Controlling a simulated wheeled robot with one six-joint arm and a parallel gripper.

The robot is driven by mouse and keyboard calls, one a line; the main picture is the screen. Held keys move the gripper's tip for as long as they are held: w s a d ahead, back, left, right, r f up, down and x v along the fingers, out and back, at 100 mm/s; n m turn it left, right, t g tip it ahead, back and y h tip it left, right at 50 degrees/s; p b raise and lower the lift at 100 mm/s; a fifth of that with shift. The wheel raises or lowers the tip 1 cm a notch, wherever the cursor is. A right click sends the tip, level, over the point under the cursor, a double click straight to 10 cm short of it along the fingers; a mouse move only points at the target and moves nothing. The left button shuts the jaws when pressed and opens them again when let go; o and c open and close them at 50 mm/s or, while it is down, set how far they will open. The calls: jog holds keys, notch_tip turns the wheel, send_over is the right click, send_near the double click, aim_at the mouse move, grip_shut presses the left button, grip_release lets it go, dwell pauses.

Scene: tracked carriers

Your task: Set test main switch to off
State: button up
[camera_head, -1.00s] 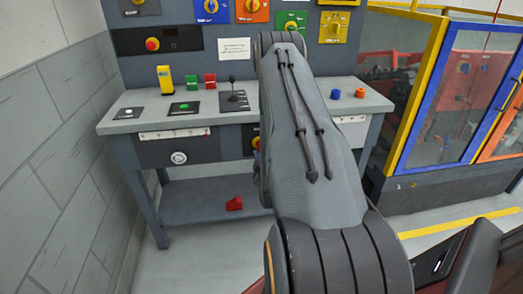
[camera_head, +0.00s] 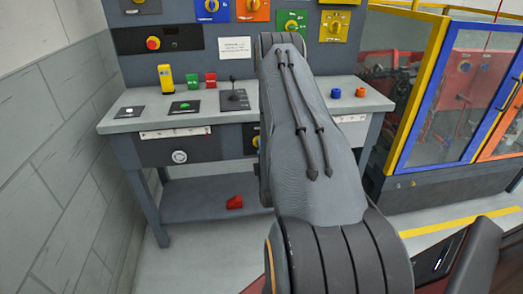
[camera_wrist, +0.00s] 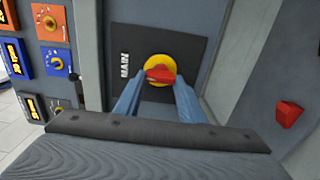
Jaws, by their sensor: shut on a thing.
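The main switch shows in the wrist view as a red knob (camera_wrist: 160,73) on a yellow disc (camera_wrist: 172,64). It sits on a black plate (camera_wrist: 190,43) lettered MAIN. The lettering runs sideways in this view. My gripper (camera_wrist: 157,80) has its two blue fingers at either side of the red knob and is shut on it. The knob's bar lies roughly across the picture, slightly tilted. The fingertips hide part of the knob's ends. In the head view my arm covers the gripper and most of the switch.
A workbench (camera_head: 215,113) carries a yellow block (camera_head: 165,77), buttons and a joystick (camera_head: 234,93). A panel with coloured rotary switches (camera_head: 211,8) stands behind. A red piece (camera_head: 234,202) lies on the lower shelf (camera_head: 190,203). A framed enclosure (camera_head: 436,90) stands at the right.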

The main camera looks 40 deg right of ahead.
jog(key=shift+s, duration=0.15)
jog(key=o, duration=0.9)
jog(key=shift+d, duration=0.1)
jog(key=shift+o, duration=0.7)
jog(key=v, duration=0.7)
jog(key=shift+s+a+b, duration=0.3)
jog(key=shift+b, duration=0.05)
